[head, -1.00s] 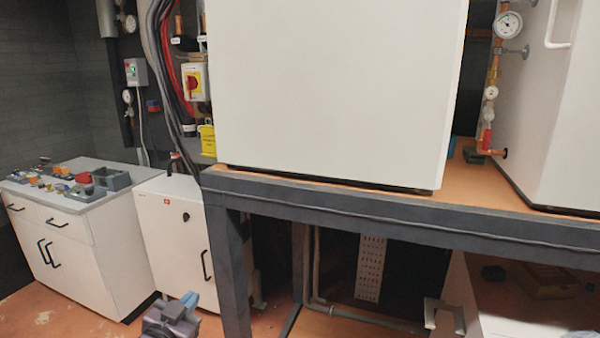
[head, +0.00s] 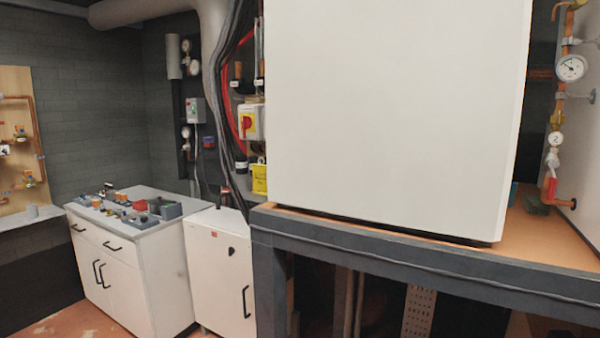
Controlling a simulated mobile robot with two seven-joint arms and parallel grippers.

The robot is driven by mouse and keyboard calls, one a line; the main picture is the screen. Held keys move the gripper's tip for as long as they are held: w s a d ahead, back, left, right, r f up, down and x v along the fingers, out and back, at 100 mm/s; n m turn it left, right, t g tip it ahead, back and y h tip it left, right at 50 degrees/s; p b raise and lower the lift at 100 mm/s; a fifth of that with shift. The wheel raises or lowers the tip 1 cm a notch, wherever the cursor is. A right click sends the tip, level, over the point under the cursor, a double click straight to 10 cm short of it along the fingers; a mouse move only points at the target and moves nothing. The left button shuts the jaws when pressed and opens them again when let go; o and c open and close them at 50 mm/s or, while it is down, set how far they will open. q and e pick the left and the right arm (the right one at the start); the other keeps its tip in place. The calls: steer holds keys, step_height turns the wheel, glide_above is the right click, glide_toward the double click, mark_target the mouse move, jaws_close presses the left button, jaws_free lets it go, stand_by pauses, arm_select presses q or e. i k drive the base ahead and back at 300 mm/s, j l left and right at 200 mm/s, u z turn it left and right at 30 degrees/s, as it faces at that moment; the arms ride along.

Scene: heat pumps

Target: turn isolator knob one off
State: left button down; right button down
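A red isolator knob (head: 246,123) sits on a yellow plate on a pale grey box (head: 261,122) fixed to the wall, just left of the large white cabinet. Its exact angle is too small to tell. I cannot tell from any readable label whether it is isolator one. A yellow tag (head: 259,178) with dark writing hangs below the box. Neither of my grippers is in the head view.
The large white unit (head: 395,110) stands on a grey-framed bench (head: 420,262). A white cabinet (head: 217,270) and a worktop (head: 150,222) with loose parts stand left. Black cables run beside the isolator. Orange floor (head: 70,325) shows at lower left.

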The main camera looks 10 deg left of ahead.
mark_target(246, 121)
steer(key=i+j+u, duration=0.1)
steer(key=u, duration=0.3)
steer(key=i+j+u, duration=0.1)
steer(key=u, duration=0.3)
steer(key=i+j+u, duration=0.3)
steer(key=i, duration=0.2)
steer(key=i+j+u, duration=0.25)
steer(key=i, duration=0.25)
steer(key=l, duration=0.1)
